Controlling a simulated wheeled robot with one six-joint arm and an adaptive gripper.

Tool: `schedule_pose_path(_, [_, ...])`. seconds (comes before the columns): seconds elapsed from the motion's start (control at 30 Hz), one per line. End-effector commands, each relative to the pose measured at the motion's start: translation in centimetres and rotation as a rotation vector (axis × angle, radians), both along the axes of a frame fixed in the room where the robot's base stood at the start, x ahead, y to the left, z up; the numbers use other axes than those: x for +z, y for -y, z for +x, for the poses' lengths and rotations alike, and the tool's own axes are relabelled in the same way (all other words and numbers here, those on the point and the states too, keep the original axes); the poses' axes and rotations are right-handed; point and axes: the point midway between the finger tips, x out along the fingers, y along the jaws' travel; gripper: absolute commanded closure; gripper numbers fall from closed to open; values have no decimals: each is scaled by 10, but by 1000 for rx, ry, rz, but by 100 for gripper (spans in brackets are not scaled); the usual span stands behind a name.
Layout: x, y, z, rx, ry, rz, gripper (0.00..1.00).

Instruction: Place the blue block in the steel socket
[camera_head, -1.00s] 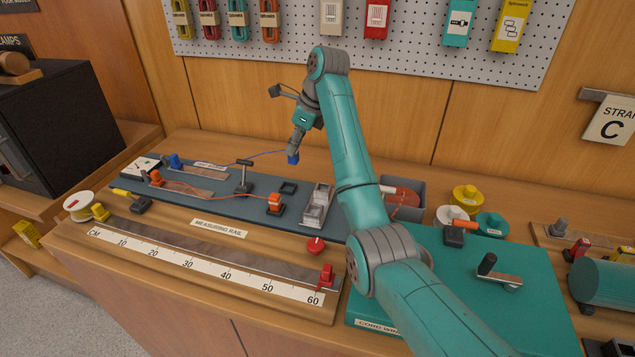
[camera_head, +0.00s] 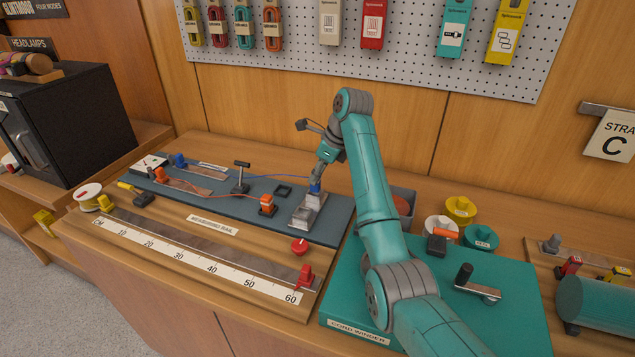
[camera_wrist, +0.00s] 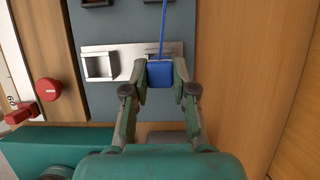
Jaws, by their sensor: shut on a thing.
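My gripper (camera_head: 316,184) is shut on the blue block (camera_wrist: 160,73), which has a blue cord attached. In the head view the block (camera_head: 315,188) is at the far end of the steel fixture (camera_head: 303,215). In the wrist view the steel plate (camera_wrist: 120,48) lies beneath it, with an open square steel socket (camera_wrist: 100,66) to the left of the block. The block and fingers cover the plate's right part. I cannot tell whether the block is inside a socket there or just above it.
The blue cord (camera_head: 270,177) runs left across the dark mat. An orange block (camera_head: 267,205) and an empty dark holder (camera_head: 284,190) stand left of the fixture. The measuring rail (camera_head: 200,247) is in front, the teal cord winder (camera_head: 400,270) and coloured spools (camera_head: 460,208) to the right.

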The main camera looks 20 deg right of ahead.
Motion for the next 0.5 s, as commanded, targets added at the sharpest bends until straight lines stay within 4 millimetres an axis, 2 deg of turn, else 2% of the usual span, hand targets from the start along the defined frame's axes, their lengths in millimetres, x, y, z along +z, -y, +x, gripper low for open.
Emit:
schedule_pose_path(0.1, [-19, 0, -1, 0, -4, 0, 100])
schedule_pose_path(0.2, [-27, 0, 0, 0, -1, 0, 100])
schedule_pose_path(0.5, [-29, 0, 0, 0, -1, -1, 100])
